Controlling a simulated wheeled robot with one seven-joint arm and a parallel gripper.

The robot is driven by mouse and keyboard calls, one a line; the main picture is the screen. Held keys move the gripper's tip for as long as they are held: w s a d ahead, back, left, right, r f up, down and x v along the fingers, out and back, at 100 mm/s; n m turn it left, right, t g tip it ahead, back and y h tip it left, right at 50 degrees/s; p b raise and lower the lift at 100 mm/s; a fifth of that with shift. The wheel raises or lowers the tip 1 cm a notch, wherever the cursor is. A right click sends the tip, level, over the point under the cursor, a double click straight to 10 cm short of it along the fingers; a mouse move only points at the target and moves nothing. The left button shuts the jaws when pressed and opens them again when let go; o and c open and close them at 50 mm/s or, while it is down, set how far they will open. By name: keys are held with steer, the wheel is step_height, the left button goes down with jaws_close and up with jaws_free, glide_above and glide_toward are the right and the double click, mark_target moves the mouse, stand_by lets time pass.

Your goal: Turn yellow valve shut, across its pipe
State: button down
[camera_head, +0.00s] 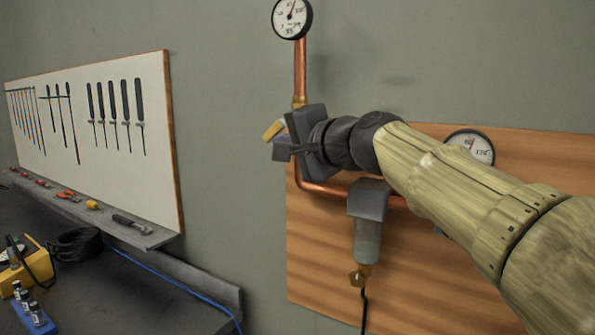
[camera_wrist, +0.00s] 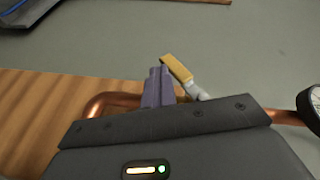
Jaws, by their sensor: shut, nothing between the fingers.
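The yellow valve handle (camera_head: 273,130) sits on the vertical copper pipe (camera_head: 300,75) below the upper gauge. It sticks out to the left of the pipe at a slant. In the wrist view the yellow handle (camera_wrist: 178,69) leans up-left from a pale grey stem (camera_wrist: 197,91), well off the line of the copper pipe (camera_wrist: 290,117). My gripper (camera_head: 281,150) is shut and empty. Its fingers (camera_wrist: 155,75) are right beside the handle; I cannot tell whether they touch it. The gripper body hides the valve body and part of the pipe.
A round gauge (camera_head: 292,17) tops the pipe, and another gauge (camera_head: 470,146) is on the wooden board (camera_head: 320,260). A filter unit (camera_head: 368,225) hangs below my arm. A tool board (camera_head: 100,120) and a dark bench (camera_head: 110,295) stand at left.

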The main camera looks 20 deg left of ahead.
steer(key=a+m+t+y+b, duration=0.1)
steer(key=b, duration=0.4)
steer(key=a+t+y+b, duration=0.1)
steer(key=y+b, duration=0.1)
steer(key=b, duration=0.4)
steer(key=shift+w+r+m+t+y, duration=0.2)
steer(key=shift+m+t+y, duration=0.1)
steer(key=shift+m, duration=0.1)
steer(key=shift+w+a+r+m+t+y+b, duration=0.1)
steer(key=shift+a+r+m+t+y+b, duration=0.2)
steer(key=shift+m+t+y+b, duration=0.55)
steer(key=shift+a+r+n+b, duration=0.15)
steer(key=shift+a+n+b, duration=0.15)
steer(key=shift+b, duration=0.4)
steer(key=shift+r, duration=0.1)
stand_by(0.4)
steer(key=b, duration=1.2)
glide_toward(270, 133)
step_height(270, 133, down, 4)
steer(key=shift+s+d+r, duration=0.2)
steer(key=shift+s+d, duration=0.1)
steer(key=shift+s, duration=0.05)
